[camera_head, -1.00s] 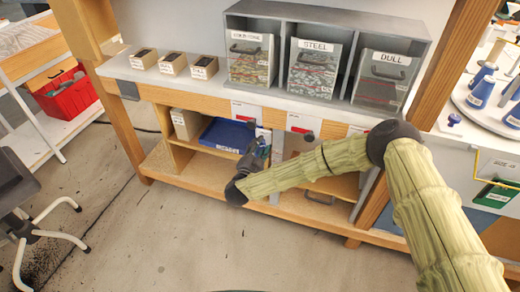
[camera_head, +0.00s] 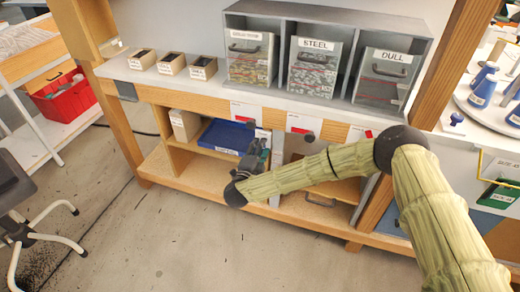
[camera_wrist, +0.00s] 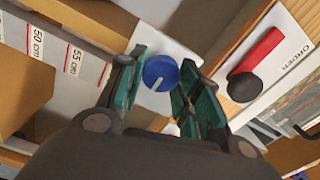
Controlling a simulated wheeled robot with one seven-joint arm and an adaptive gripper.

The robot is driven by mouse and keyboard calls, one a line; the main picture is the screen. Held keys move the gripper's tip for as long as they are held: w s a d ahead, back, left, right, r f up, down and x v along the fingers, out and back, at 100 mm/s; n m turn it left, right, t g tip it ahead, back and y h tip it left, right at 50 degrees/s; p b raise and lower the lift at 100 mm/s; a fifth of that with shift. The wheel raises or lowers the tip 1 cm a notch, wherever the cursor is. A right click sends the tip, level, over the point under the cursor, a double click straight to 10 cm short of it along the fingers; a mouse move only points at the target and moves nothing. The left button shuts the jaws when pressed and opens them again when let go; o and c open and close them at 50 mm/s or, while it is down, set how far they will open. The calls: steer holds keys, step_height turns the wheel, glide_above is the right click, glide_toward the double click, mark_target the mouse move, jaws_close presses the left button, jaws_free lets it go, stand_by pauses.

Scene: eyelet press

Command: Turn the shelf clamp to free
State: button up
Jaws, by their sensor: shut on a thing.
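A round blue knob (camera_wrist: 160,73) with a white pointer line shows in the wrist view, on a pale plate; I take it to be the shelf clamp. Its line runs slanted, from the middle toward the lower left. My gripper (camera_wrist: 163,65) has its green-padded fingers on both sides of the knob and is shut on it. In the head view my gripper (camera_head: 257,152) is under the bench front, right of the blue tray, and hides the knob there.
A black knob with a red pointer (camera_wrist: 252,72) sits close right of my fingers, by an ORDER label. A scale marked 50 cm and 55 cm (camera_wrist: 72,60) is at left. In the head view, a blue tray (camera_head: 224,137) lies beside my gripper; the floor in front is clear.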

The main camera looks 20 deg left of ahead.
steer(key=shift+f, duration=0.1)
steer(key=o, duration=1)
steer(key=shift+o, duration=0.2)
steer(key=shift+s, duration=0.1)
steer(key=s, duration=1.2)
steer(key=shift+a, duration=0.2)
